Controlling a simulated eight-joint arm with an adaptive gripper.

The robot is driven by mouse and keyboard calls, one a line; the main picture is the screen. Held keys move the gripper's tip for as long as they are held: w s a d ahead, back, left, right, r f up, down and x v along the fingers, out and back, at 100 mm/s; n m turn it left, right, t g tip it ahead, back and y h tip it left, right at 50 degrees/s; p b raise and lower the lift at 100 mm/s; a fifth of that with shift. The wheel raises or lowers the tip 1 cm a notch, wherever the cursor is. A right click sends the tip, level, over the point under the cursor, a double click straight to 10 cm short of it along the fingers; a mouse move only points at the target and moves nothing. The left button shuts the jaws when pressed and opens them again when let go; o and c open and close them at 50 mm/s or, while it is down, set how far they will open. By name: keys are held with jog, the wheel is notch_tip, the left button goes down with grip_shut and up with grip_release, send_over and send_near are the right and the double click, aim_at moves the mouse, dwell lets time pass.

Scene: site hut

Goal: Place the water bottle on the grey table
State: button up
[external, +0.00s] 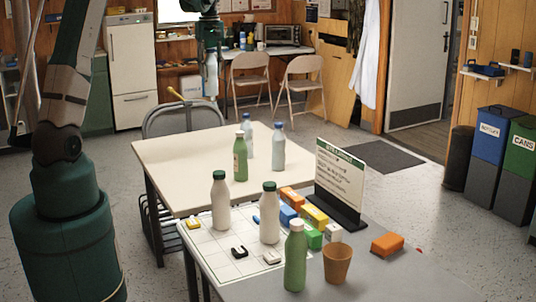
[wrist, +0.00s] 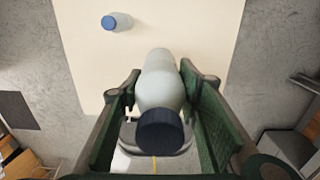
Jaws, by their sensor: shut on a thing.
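My gripper (external: 209,50) is shut on a pale bluish water bottle (external: 211,73) with a dark blue cap. In the wrist view the water bottle (wrist: 161,88) lies between the two green fingers (wrist: 162,80), cap toward the camera. It is held in the air near the far-left edge of the cream table (external: 175,150), above the folding chair. The grey table (external: 385,285) stands in the right foreground, nearer the external camera.
The grey table carries a gridded mat (external: 208,238), white bottles (external: 221,205), a green bottle (external: 295,262), an orange cup (external: 337,263), coloured blocks (external: 314,216) and a sign (external: 340,180). Several bottles (external: 278,150) stand on the cream table. The grey table's front right is clear.

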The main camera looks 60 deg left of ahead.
jog(key=w+d+m, duration=0.2)
jog(key=w+d, duration=0.7)
jog(key=d, duration=0.5)
jog(key=w+d+m, duration=0.3)
jog(key=w+d, duration=0.6)
jog(key=d, duration=0.5)
jog(key=w+d+m, duration=0.2)
jog(key=w+d, duration=0.1)
jog(key=d, duration=1.2)
jog(key=w+d+m, duration=0.2)
jog(key=w+d, duration=0.1)
jog(key=d, duration=1.1)
jog(key=s+d+m, duration=0.2)
jog(key=s+d, duration=0.2)
jog(key=d, duration=1.2)
jog(key=s+d+m, duration=0.2)
jog(key=s+d, duration=0.1)
jog(key=d, duration=1.3)
jog(key=s+d+m, duration=0.2)
jog(key=s+d, duration=0.2)
jog(key=d, duration=1.1)
notch_tip(320, 180, down, 18)
jog(key=shift+b, duration=0.45)
jog(key=shift+f, duration=0.15)
notch_tip(320, 180, down, 6)
jog(key=shift+b, duration=0.35)
